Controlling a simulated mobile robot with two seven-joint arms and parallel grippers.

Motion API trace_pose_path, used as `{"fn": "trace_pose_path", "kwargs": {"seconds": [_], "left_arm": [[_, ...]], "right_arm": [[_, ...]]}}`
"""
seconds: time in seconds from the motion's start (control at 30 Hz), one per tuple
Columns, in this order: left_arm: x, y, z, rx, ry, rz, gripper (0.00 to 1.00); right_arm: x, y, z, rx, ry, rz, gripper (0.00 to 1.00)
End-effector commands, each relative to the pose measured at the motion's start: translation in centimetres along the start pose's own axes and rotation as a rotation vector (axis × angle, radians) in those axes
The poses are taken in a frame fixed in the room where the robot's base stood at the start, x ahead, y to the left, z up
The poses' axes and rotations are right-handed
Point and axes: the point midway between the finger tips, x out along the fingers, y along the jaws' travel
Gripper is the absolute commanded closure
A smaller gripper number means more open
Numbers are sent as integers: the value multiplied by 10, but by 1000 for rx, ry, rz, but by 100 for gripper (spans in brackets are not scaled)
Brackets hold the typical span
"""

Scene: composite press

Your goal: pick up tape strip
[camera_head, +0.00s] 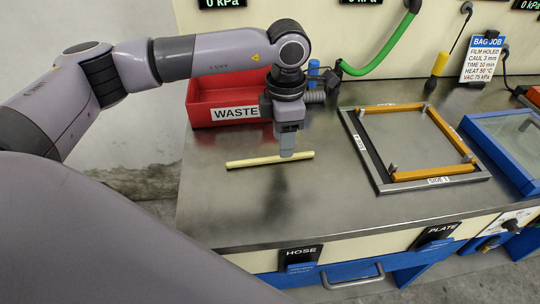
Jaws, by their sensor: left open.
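A pale yellow strip (246,163), which looks like the tape strip, lies on the grey metal bench, slightly tilted up to the right. My left gripper (287,153) points down over the right part of the strip. It is open, with its fingertips at or just above the strip. I cannot tell whether they touch it. The fingers hide a small part of the strip. My right gripper is not in view.
A red WASTE bin (203,109) stands behind the strip. A grey frame (379,182) with orange bars (433,173) lies to the right. A blue-framed tray (485,150) is at the far right. The bench front (335,212) is clear. A green hose (385,57) hangs behind.

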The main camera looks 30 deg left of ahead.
Motion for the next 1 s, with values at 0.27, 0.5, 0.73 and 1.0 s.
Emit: {"fn": "trace_pose_path", "kwargs": {"seconds": [0.27, 0.5, 0.73, 1.0], "left_arm": [[37, 1, 4, -1, 2, -1, 53], [42, 1, 4, -1, 1, 0, 53], [41, 1, 4, -1, 1, 0, 100], [40, 1, 5, -1, 0, 0, 100]], "right_arm": [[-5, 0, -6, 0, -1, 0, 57], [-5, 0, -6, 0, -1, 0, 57], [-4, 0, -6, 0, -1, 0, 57], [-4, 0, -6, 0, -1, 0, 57]]}}
